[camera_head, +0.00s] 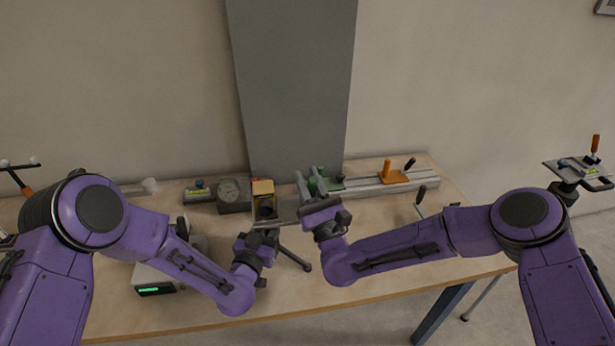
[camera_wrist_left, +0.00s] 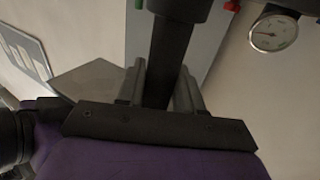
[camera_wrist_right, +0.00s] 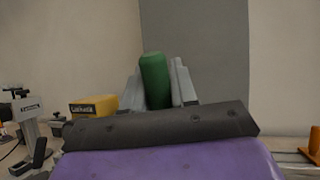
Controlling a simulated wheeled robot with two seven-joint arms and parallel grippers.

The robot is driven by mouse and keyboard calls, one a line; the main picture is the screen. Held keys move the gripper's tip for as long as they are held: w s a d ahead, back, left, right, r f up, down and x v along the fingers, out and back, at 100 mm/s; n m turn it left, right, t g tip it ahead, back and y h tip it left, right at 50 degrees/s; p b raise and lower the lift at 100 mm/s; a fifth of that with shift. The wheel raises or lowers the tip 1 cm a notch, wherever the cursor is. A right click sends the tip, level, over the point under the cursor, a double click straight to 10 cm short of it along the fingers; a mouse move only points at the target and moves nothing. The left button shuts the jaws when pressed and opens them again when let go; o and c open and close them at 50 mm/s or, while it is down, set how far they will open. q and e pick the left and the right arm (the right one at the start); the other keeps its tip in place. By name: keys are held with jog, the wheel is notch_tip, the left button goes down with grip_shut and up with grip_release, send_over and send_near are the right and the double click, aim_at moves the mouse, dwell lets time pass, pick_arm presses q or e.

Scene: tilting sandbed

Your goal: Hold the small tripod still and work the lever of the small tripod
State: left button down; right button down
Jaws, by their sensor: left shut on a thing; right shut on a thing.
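The small tripod stands on the workbench, mostly hidden behind my grippers; one dark leg (camera_head: 294,258) reaches toward the front. Its dark post (camera_wrist_left: 170,55) shows in the left wrist view between the fingers of my left gripper (camera_wrist_left: 160,88). That gripper is shut on the post, and shows low in front of the tripod in the head view (camera_head: 264,234). My right gripper (camera_wrist_right: 158,82) is shut on the green handle of the lever (camera_wrist_right: 154,80), which stands roughly upright between its fingers. In the head view the right gripper (camera_head: 311,188) is above and right of the left one.
A yellow-topped box (camera_head: 263,188) and a grey block with a dial (camera_head: 233,194) stand behind. A rail with an orange clamp (camera_head: 393,176) runs along the back right. A box with a green display (camera_head: 156,289) is at front left. The front right bench is fairly clear.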

jog(key=shift+s+n+t+y, duration=0.3)
jog(key=shift+y, duration=0.1)
jog(key=c, duration=1)
grip_release()
jog(key=shift+s+d, duration=0.1)
jog(key=shift+o, duration=0.2)
jog(key=shift+f, duration=0.1)
jog(key=v, duration=1.2)
pick_arm(q)
jog(key=c, duration=0.6)
grip_release()
jog(key=shift+c, duration=0.2)
